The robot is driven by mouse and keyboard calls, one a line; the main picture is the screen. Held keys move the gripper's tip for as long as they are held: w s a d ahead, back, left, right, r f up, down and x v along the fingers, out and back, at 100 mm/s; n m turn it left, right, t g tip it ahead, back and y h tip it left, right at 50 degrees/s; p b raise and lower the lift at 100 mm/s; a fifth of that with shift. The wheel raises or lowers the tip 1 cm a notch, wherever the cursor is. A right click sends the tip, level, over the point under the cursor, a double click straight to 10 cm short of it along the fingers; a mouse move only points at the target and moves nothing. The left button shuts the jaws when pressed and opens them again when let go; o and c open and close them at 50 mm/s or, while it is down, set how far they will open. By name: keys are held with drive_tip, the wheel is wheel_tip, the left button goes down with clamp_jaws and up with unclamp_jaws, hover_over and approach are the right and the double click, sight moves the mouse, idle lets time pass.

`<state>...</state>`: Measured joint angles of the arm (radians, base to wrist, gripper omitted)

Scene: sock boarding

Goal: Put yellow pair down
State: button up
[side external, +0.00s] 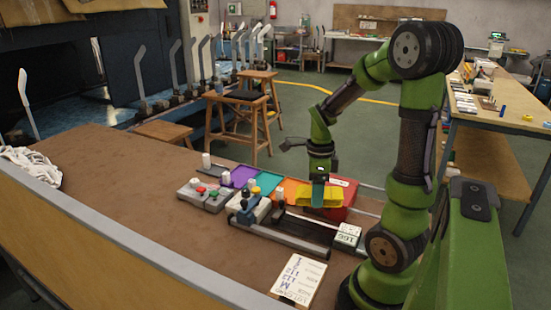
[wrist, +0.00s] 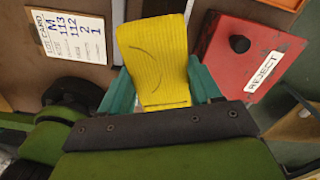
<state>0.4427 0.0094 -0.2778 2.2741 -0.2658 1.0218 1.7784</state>
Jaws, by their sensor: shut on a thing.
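The yellow pair (side external: 332,197) is a flat, ribbed yellow piece in my gripper (side external: 318,188). In the wrist view the yellow pair (wrist: 155,55) lies between the two teal fingers of my gripper (wrist: 162,85), which are shut on it, and its far end sticks out beyond them. In the side view it is beside the orange tray (side external: 288,190) and in front of the red reject box (side external: 345,190). I cannot tell whether it touches anything beneath.
Purple (side external: 240,175) and teal (side external: 267,182) trays lie left of the orange one. A dark rail fixture (side external: 280,235) runs in front. A lot card (side external: 299,277) lies near the front edge, and a white heap (side external: 30,165) lies far left. The brown tabletop (side external: 120,190) is clear at left.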

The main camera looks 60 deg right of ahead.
drive_tip(key=shift+s+f+m, duration=0.1)
drive_tip(key=shift+f+m, duration=0.05)
drive_tip(key=shift+m, duration=1.95)
